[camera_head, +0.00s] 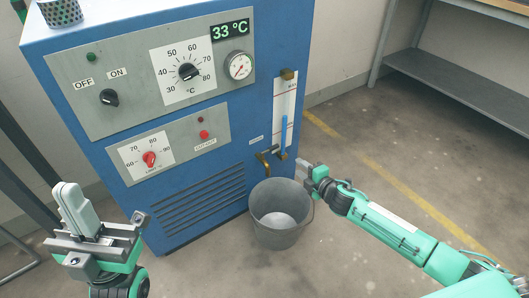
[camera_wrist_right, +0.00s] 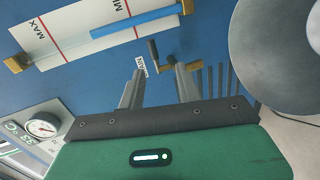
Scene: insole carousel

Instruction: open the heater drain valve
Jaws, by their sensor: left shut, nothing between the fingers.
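The drain valve (camera_head: 265,158) is a small brass fitting with a dark lever, low on the right of the blue heater's front (camera_head: 130,100). In the right wrist view the valve (camera_wrist_right: 180,67) has its lever standing out beside the fingertips. My right gripper (camera_head: 303,168) is just right of the valve. In its wrist view the two fingers (camera_wrist_right: 158,82) are apart, with the lever's lower end near the gap between their tips. I cannot tell whether they touch it. My left gripper (camera_head: 75,200) is shut and empty, left of the heater.
A grey bucket (camera_head: 281,224) stands on the floor below the valve. It also shows in the right wrist view (camera_wrist_right: 270,50). A sight tube with blue liquid (camera_head: 284,130) is above the valve. The panel display reads 33 °C (camera_head: 229,30). Grey shelving (camera_head: 460,80) is at the right.

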